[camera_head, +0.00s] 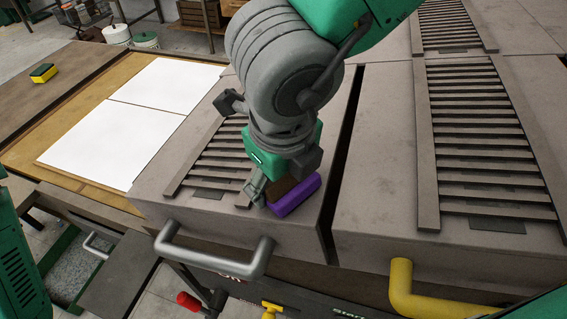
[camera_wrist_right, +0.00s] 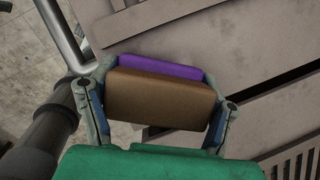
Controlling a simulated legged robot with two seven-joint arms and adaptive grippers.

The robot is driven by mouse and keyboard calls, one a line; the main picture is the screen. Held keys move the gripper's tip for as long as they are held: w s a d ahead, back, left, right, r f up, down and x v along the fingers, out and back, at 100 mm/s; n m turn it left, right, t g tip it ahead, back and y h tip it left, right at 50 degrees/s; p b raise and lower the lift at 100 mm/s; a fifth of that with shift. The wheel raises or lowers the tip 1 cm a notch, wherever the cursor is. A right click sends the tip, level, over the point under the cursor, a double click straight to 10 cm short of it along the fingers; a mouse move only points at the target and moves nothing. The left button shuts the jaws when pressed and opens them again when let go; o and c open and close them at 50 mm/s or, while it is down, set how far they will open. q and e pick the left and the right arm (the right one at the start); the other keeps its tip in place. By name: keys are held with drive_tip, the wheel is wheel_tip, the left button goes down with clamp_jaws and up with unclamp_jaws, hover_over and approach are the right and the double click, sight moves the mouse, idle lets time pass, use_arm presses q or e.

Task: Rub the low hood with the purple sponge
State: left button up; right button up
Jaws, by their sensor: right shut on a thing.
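The purple sponge (camera_head: 296,196), with a brown side, is in my right gripper (camera_head: 272,184). In the right wrist view, the sponge (camera_wrist_right: 160,67) sits between the two fingers, brown face towards the camera and purple edge beyond. The grey slatted hood (camera_head: 180,207) with a metal front handle lies under the gripper. The sponge is over the front right part of its top, low and close to the surface; I cannot tell if they touch. My right arm hides part of the slats. My left gripper is not in view.
A second grey slatted hood (camera_head: 372,180) stands to the right across a dark gap. The metal handle (camera_head: 215,259) and a yellow pipe (camera_head: 402,290) stick out at the front. White sheets (camera_head: 120,140) lie on a board at left, with a yellow-and-dark sponge (camera_head: 44,73) behind.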

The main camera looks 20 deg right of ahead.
drive_tip(key=shift+d+f, duration=0.1)
drive_tip(key=shift+w+d+p, duration=0.35)
drive_tip(key=shift+w+p, duration=0.1)
drive_tip(key=shift+w, duration=0.15)
drive_tip(key=shift+w+d+p, duration=0.35)
drive_tip(key=shift+w+p, duration=0.05)
drive_tip(key=shift+w, duration=0.15)
drive_tip(key=shift+w+d+f, duration=0.2)
drive_tip(key=shift+w+d, duration=0.15)
drive_tip(key=shift+w, duration=0.1)
drive_tip(key=r+p, duration=0.3)
drive_tip(key=shift+w+a+p, duration=0.2)
drive_tip(key=shift+w+p, duration=0.05)
drive_tip(key=shift+p, duration=0.05)
drive_tip(key=shift+w+a+r, duration=0.15)
drive_tip(key=shift+a+r, duration=0.1)
drive_tip(key=shift+r, duration=0.45)
drive_tip(key=shift+w+a+r, duration=0.1)
drive_tip(key=shift+a+r, duration=0.1)
drive_tip(key=shift+r, duration=0.5)
